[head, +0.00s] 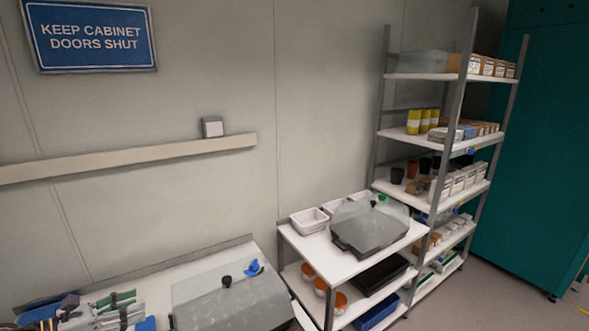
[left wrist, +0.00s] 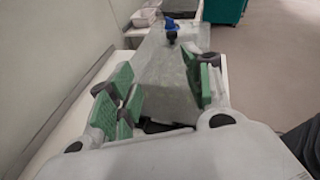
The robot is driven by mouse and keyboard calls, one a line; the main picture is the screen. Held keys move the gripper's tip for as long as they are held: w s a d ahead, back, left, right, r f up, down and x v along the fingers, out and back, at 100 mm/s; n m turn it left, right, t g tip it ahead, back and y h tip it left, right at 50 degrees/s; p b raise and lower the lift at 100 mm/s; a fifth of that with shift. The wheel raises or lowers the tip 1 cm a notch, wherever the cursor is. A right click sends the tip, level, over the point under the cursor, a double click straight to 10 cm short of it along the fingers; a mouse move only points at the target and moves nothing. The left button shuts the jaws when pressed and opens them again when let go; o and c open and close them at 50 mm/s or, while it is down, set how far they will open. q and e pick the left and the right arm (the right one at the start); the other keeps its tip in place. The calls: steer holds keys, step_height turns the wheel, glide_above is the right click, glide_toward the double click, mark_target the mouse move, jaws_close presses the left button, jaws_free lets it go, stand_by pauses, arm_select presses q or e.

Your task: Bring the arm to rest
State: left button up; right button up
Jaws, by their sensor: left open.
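My left gripper (head: 124,308) is low at the left of the head view, partly cut off by the bottom edge. In the left wrist view (left wrist: 162,85) its green-padded fingers stand apart, with nothing gripped between them. A clear-lidded propagator tray (head: 215,300) with a black knob and a blue piece on top lies just beyond the fingertips on the white bench. It also shows ahead between the fingers in the left wrist view (left wrist: 165,60). I cannot tell whether the fingers touch it. My right gripper is not in view.
A second lidded tray (head: 370,235) and white tubs (head: 309,220) stand on a white cart (head: 345,268). A shelving rack (head: 425,133) with pots and boxes stands behind, beside a teal cabinet (head: 540,150). Open floor (head: 500,295) is at the lower right.

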arm_select(q)
steer(key=s+d+f+n+y, duration=0.1)
steer(key=s+f+n+y, duration=0.4)
steer(key=n, duration=1.2)
steer(key=d+f+n+y, duration=0.2)
steer(key=f+n+y, duration=0.6)
steer(key=n, duration=0.9)
steer(key=s+d+f+n+g+h, duration=0.2)
steer(key=s+d+n+g, duration=0.15)
steer(key=s+d, duration=0.35)
steer(key=s+d+f+n+g+h, duration=0.25)
steer(key=s+d+g, duration=0.2)
steer(key=d, duration=0.45)
steer(key=s+f, duration=0.3)
steer(key=f, duration=2.9)
steer(key=s+a+f+g, duration=0.1)
steer(key=s+a+f, duration=0.1)
steer(key=s+f, duration=0.8)
steer(key=s+a+f+g+y, duration=0.1)
steer(key=s+a+f, duration=0.1)
steer(key=s+f, duration=0.8)
steer(key=shift+s+a, duration=0.25)
steer(key=shift+s, duration=1)
